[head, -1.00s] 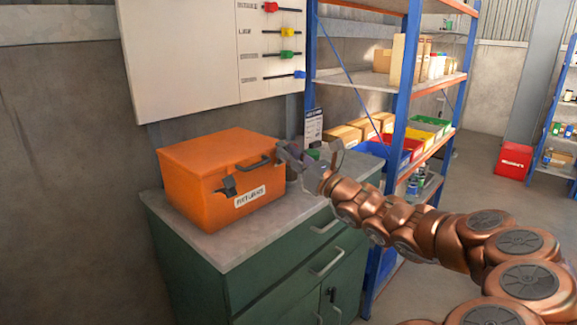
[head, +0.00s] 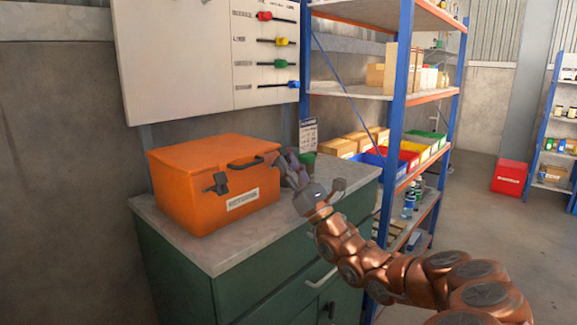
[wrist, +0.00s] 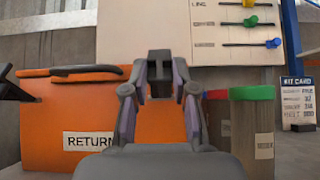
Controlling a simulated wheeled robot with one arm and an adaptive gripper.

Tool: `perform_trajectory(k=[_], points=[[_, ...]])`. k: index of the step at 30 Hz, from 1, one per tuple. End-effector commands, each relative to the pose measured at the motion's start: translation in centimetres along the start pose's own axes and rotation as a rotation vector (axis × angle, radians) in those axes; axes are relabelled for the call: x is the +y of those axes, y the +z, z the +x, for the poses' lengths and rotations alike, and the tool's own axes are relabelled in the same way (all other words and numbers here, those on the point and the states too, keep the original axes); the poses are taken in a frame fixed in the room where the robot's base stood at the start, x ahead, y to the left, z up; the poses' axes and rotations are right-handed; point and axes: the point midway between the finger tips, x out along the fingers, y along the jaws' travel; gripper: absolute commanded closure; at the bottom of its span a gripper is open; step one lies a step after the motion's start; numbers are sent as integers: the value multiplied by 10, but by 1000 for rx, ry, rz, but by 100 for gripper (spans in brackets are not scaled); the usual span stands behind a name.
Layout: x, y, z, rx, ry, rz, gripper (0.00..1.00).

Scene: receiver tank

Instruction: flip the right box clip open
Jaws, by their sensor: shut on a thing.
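The orange box (head: 190,190) stands on the cabinet top, lid down, with a dark handle (head: 245,163) and a label on its front. Its left clip (head: 217,183) juts out from the front; it also shows at the left edge of the wrist view (wrist: 12,88). My gripper (head: 284,163) is at the box's right front corner. In the wrist view my gripper (wrist: 160,82) has its fingers on both sides of the dark right clip (wrist: 160,57), shut on it. In the head view the gripper hides this clip, so its exact angle is unclear.
A green-lidded container (wrist: 252,125) stands just right of the box, with a red-topped one beside it. A kit card (wrist: 298,100) stands further right. A white board with coloured sliders (head: 235,60) is behind. A blue and orange shelf (head: 398,110) rises to the right.

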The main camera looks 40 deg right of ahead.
Motion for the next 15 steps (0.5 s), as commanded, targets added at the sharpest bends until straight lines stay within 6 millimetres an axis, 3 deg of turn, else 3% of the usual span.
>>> perform_trajectory(k=[13,14,15], points=[[0,-1,0,-8,1,0,100],[0,-1,0,-8,1,0,72],[0,-1,0,-8,1,0,68]])
